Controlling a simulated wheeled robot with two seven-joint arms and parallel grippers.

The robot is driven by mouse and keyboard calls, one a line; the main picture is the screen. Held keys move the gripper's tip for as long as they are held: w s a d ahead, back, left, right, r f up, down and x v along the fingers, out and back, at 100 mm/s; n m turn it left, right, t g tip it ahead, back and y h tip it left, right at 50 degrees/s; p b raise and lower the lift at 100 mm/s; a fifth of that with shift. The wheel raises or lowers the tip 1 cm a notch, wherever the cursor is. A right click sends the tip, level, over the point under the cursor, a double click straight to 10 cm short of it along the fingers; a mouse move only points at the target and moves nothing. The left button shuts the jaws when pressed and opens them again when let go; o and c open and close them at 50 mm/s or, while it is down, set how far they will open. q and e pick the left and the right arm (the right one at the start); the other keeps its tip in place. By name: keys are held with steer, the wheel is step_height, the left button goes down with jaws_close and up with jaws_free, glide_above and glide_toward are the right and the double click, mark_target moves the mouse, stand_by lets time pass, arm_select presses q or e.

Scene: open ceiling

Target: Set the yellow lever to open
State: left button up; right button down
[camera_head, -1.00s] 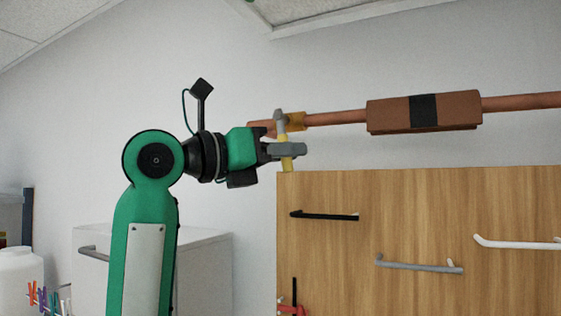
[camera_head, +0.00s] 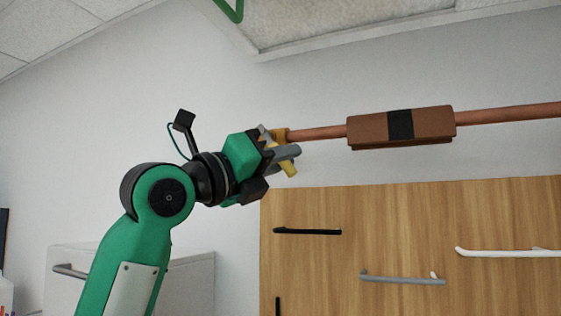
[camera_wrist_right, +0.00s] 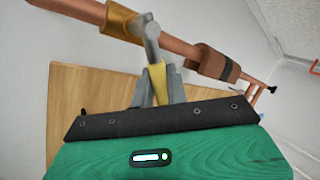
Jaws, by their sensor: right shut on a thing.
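The yellow lever (camera_head: 289,169) hangs from the brass valve body (camera_head: 279,135) at the left end of a copper pipe (camera_head: 320,133). It slants down and to the right. My right gripper (camera_head: 286,156) is shut on the lever, with grey fingers around it. In the right wrist view, the lever (camera_wrist_right: 157,84) sits between the fingers, below a grey valve stem (camera_wrist_right: 151,40) and the brass body (camera_wrist_right: 117,17). The gripper hides part of the lever and valve in the head view. My left gripper is not in view.
A brown block with a black band (camera_head: 375,126) sits on the pipe to the right. Below is a wooden panel (camera_head: 400,220) with black, grey and white handles. A white cabinet (camera_head: 190,275) stands behind my arm. The wall above the pipe is clear.

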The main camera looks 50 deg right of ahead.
steer(key=shift+r, duration=0.1)
steer(key=c, duration=1.5)
jaws_free()
